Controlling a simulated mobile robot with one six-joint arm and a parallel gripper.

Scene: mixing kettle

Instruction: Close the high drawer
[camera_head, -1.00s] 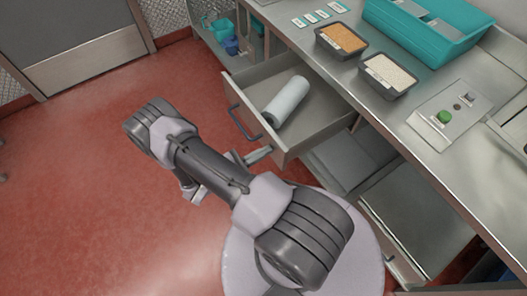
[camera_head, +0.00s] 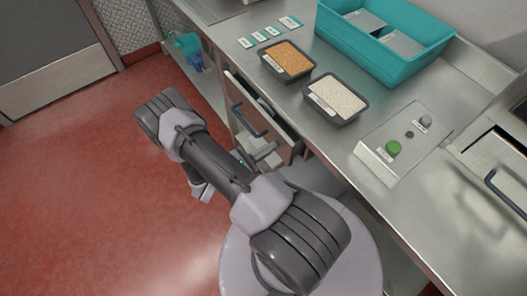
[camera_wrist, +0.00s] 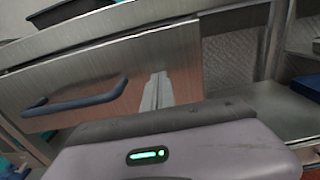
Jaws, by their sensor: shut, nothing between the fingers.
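The high drawer stands partly open under the counter; its grey front (camera_head: 278,130) carries a dark blue bar handle (camera_head: 248,120). A narrow strip of its inside shows above the front. My gripper (camera_head: 270,148) is shut and empty at the right end of the drawer front, below and right of the handle. In the wrist view the drawer front (camera_wrist: 185,60) fills the middle, with the handle (camera_wrist: 75,104) on the left. There my shut fingers (camera_wrist: 160,76) point at the front beside the handle and appear to touch it.
On the counter (camera_head: 330,150) above stand a tray of orange grains (camera_head: 288,58), a tray of pale grains (camera_head: 337,97), a teal bin (camera_head: 385,40) and a button box (camera_head: 405,140). An open shelf lies left of the drawer. Red floor (camera_head: 90,200) is free at left.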

